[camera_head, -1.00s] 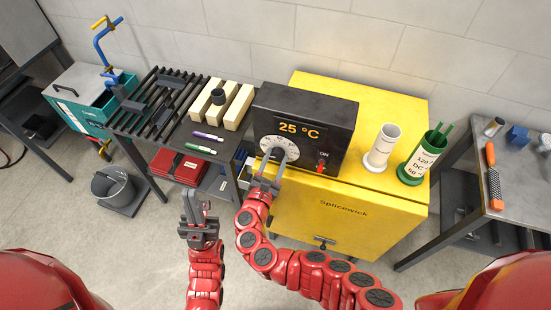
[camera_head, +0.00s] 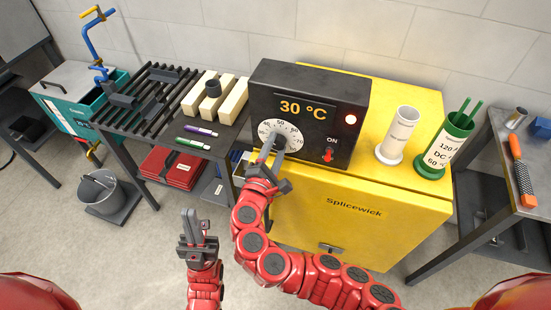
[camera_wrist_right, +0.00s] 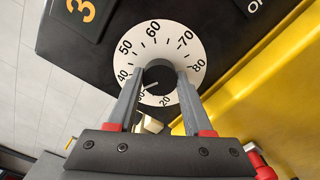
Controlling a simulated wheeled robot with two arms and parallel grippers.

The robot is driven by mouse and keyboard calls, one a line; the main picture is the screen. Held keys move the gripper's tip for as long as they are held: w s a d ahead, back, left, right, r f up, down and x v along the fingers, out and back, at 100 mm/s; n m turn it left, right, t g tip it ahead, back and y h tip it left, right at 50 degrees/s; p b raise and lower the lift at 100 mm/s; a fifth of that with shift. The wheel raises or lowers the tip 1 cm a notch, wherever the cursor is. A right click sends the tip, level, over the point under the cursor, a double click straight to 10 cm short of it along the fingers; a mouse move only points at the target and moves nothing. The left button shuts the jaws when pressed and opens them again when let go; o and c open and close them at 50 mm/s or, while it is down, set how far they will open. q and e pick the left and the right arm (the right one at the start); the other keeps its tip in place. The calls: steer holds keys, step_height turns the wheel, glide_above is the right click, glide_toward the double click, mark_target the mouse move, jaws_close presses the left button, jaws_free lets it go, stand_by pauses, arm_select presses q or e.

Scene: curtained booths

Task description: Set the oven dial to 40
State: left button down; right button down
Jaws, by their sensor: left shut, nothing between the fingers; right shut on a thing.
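The oven (camera_head: 332,98) is a black box on top of a yellow cabinet, and its display (camera_head: 303,107) reads 30 °C. Its white dial (camera_head: 291,131) with a dark knob is on the front; in the right wrist view the dial (camera_wrist_right: 188,40) shows numbers from 20 to 80. My right gripper (camera_head: 273,152) is shut on the knob; the fingers sit on both sides of the knob (camera_wrist_right: 158,76) in the wrist view. The knob's pale pointer line points toward the 30 mark, which a finger partly hides. My left gripper (camera_head: 194,220) is shut and empty, left of the cabinet.
A white cylinder (camera_head: 398,138) and a green holder (camera_head: 446,147) stand right of the oven. A slatted table (camera_head: 150,98) with pale blocks stands at left.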

steer(key=shift+m+b, duration=1.6)
steer(key=shift+b, duration=0.6)
steer(key=shift+c, duration=1.5)
jaws_free()
steer(key=b+v, duration=0.1)
steer(key=v, duration=1.6)
steer(key=shift+s, duration=0.2)
